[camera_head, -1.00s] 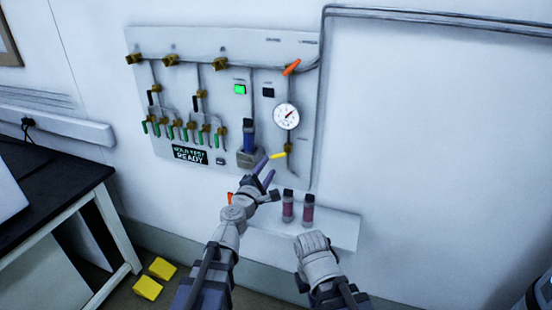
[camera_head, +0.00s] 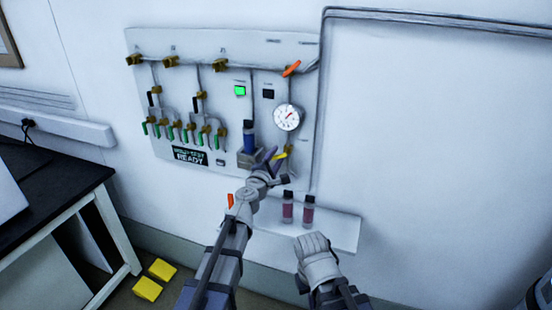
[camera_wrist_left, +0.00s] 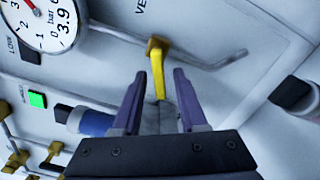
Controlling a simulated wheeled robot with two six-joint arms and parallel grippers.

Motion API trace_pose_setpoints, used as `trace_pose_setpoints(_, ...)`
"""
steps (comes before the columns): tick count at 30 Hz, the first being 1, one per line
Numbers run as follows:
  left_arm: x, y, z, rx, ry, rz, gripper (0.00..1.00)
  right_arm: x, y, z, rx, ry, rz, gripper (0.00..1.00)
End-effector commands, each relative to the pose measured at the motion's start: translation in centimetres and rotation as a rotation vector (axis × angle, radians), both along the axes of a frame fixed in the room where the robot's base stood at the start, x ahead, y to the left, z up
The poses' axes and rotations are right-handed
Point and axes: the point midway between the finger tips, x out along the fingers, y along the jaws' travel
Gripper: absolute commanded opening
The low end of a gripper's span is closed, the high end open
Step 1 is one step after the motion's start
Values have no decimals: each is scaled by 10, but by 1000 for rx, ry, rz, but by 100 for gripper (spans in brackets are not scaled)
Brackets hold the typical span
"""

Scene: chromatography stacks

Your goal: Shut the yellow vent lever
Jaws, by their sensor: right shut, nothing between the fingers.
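The yellow vent lever (camera_head: 281,156) is on the wall panel below the round gauge. In the left wrist view the lever (camera_wrist_left: 157,72) hangs from a brass fitting (camera_wrist_left: 156,45) and points toward my gripper. My left gripper (camera_head: 274,158) is at the lever in the head view. In the left wrist view its two purple fingers (camera_wrist_left: 159,85) are spread open, one on each side of the lever, with gaps between.
The gauge (camera_head: 287,117) and an orange lever (camera_head: 291,68) are above the yellow lever. A blue-bodied cartridge (camera_head: 249,138) stands close on the left. Two dark red vials (camera_head: 288,208) stand on the small shelf (camera_head: 340,232) below. A black bench (camera_head: 50,185) is at the left.

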Motion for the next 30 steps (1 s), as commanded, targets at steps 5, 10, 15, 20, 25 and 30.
trace_pose_setpoints(5, 0, 0, 0, 0, 0, 0, 20, 0, 0, 0, 0, 0, 0, 0)
trace_pose_setpoints(10, 0, 0, 0, 0, 0, 0, 1, 0, 0, 0, 0, 0, 0, 0)
trace_pose_setpoints(15, 0, 0, 0, 0, 0, -1, 0, 0, 0, 0, 0, 0, 0, 0)
trace_pose_setpoints(20, 0, 0, 0, 0, 0, -1, 0, 0, 0, 0, 0, 0, 0, 0)
trace_pose_setpoints(25, 0, 0, 1, 22, -6, -1, 0, 0, 0, 1, 0, 0, 0, 0)
trace_pose_setpoints(30, 0, 2, 8, 185, -49, -1, 0, 0, 0, 8, 0, 0, 0, 0)
